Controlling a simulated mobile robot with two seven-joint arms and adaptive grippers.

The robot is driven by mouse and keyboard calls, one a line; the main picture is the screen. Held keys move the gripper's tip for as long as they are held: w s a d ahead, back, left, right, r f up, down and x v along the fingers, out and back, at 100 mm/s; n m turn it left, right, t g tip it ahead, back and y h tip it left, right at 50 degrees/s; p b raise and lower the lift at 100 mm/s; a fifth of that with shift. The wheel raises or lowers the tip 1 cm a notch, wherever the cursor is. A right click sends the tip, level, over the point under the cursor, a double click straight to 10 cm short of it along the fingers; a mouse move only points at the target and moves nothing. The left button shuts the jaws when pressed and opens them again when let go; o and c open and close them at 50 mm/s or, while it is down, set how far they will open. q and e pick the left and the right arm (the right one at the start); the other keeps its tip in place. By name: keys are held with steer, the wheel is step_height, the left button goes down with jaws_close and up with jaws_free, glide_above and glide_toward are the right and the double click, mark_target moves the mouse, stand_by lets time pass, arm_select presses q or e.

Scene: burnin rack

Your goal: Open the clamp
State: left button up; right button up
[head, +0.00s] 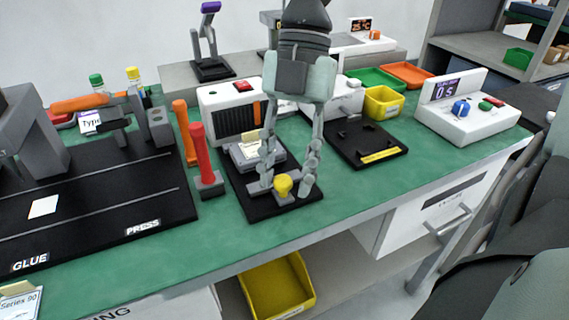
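My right gripper (286,186) reaches down from the top of the head view, its two jointed fingers apart. A small yellow knob (283,184) shows between the fingertips; I cannot tell whether they touch it. The knob sits at the front of a black fixture base (262,208), with grey clamp parts beside it. A grey boxy unit (250,152) with a pale label lies on this base behind the knob, partly hidden by a finger. To the left, a red handle (198,148) stands upright on a grey block. My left gripper is not in view.
An orange handle (184,130) stands behind the red one. A purple-topped stand (208,45) is at the back. Right of the gripper are a black plate (365,143), a yellow bin (383,102) and a white control box (466,112). Green bench top (330,205) is free in front.

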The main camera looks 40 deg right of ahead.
steer(key=shift+w+d+r, duration=0.15)
steer(key=shift+w+r, duration=0.15)
steer(key=shift+r, duration=0.1)
steer(key=v, duration=1.1)
steer(key=shift+s+r, duration=0.15)
steer(key=shift+s, duration=0.05)
